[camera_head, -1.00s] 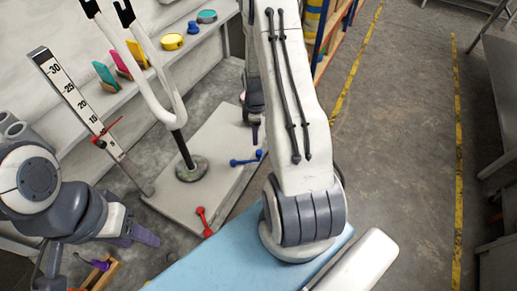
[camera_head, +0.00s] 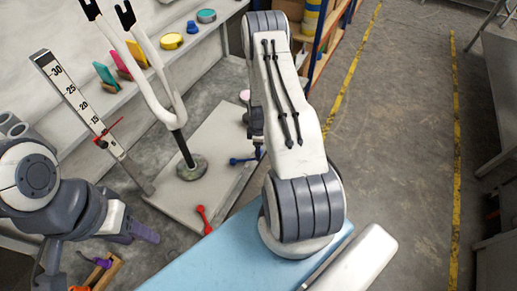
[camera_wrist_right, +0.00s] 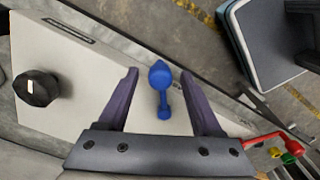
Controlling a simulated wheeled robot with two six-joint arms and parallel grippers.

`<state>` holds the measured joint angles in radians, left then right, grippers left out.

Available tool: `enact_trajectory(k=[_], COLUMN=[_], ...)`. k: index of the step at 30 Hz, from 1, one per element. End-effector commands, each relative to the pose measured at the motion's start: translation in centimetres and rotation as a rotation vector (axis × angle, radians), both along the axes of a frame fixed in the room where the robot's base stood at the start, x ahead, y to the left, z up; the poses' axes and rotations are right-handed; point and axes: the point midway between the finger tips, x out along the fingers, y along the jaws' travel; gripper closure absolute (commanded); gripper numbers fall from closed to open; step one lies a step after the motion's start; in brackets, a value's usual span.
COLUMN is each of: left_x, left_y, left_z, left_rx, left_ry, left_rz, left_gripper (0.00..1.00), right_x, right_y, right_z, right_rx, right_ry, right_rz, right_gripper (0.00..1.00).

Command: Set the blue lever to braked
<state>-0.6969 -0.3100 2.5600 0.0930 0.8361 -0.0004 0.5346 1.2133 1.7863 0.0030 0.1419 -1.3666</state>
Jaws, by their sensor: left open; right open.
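The blue lever (camera_head: 240,160) is at the right edge of the grey base plate in the head view, partly hidden by my right arm. In the right wrist view the blue lever (camera_wrist_right: 162,88) lies between the two purple fingers of my right gripper (camera_wrist_right: 160,74). The fingers are spread, with a gap on each side of the lever, and look empty. In the head view the right gripper is mostly hidden behind its own arm. My left gripper (camera_head: 143,231) is at the lower left, away from the blue lever; it is open.
A red lever (camera_head: 204,220) is on the plate's near edge. A white fork stand (camera_head: 170,105) rises from the plate. A scale board (camera_head: 75,98) with a red pointer stands left. A black knob (camera_wrist_right: 37,88) is left in the wrist view. Grey floor lies right.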

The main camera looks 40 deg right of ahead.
Motion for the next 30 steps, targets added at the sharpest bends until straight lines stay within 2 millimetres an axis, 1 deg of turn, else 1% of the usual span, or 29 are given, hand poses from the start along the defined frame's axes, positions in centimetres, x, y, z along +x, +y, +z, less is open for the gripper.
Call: enact_trajectory(k=[3, 4, 5, 6, 8, 9, 30], left_x=[0.00, 0.00, 0.00, 0.00, 0.00, 0.00, 0.00], left_y=[0.00, 0.00, 0.00, 0.00, 0.00, 0.00, 0.00], left_z=[-0.01, -0.01, -0.01, -0.01, -0.01, -0.01, 0.00], left_rx=[0.000, 0.000, 0.000, 0.000, 0.000, 0.000, 0.000], left_ry=[0.000, 0.000, 0.000, 0.000, 0.000, 0.000, 0.000], left_rz=[0.000, 0.000, 0.000, 0.000, 0.000, 0.000, 0.000], left_gripper=[0.50, 0.50, 0.50, 0.50, 0.50, 0.50, 0.50], right_x=[0.01, 0.01, 0.01, 0.01, 0.01, 0.01, 0.04], right_y=[-0.01, -0.01, -0.01, -0.01, -0.01, -0.01, -0.03], right_z=[0.01, 0.02, 0.02, 0.02, 0.03, 0.03, 0.08], right_rx=[0.000, 0.000, 0.000, 0.000, 0.000, 0.000, -0.001], right_ry=[0.000, 0.000, 0.000, 0.000, 0.000, 0.000, -0.001], right_rz=[0.000, 0.000, 0.000, 0.000, 0.000, 0.000, 0.000], right_gripper=[0.33, 0.41, 0.53, 0.68, 0.91, 1.00, 1.00])
